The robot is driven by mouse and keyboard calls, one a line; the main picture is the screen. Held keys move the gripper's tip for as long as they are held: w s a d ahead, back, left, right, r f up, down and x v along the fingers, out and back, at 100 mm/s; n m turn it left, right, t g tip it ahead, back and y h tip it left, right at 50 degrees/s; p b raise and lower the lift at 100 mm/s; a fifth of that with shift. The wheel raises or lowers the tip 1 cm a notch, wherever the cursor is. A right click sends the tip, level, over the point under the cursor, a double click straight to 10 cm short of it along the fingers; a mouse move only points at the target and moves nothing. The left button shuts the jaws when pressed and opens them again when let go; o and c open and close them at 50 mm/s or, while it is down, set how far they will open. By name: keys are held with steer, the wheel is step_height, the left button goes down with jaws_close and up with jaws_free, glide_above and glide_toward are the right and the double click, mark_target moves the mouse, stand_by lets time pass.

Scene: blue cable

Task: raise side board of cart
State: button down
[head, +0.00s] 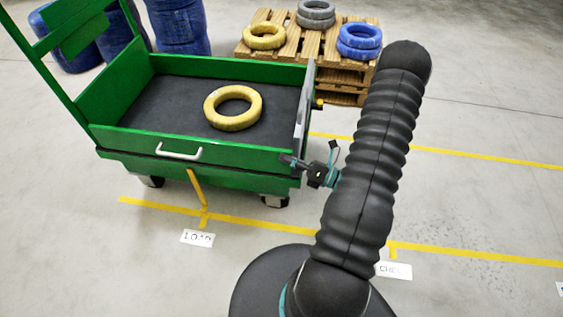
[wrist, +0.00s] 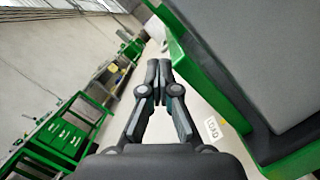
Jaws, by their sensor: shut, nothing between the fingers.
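The green cart (head: 200,180) stands at left in the head view, with a dark bed (head: 170,95). Its near side board (head: 230,155) carries a white handle (head: 178,152) and appears upright. A narrow grey panel (head: 302,110) stands at the cart's right end. My gripper (head: 287,159) is at the cart's near right corner, shut and empty; whether it touches the board I cannot tell. In the wrist view my gripper's fingers (wrist: 158,78) are together, with the green cart edge (wrist: 188,75) to their right.
A yellow tyre (head: 233,107) lies on the bed. A wooden pallet (head: 285,58) with several tyres and blue barrels (head: 180,25) stand behind. A LOAD sign (head: 198,237) lies on open floor. Green workbenches (wrist: 60,135) show in the wrist view.

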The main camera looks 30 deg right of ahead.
steer(key=shift+w+d+r, duration=0.1)
steer(key=shift+w+d, duration=0.1)
steer(key=shift+d, duration=0.05)
stand_by(0.3)
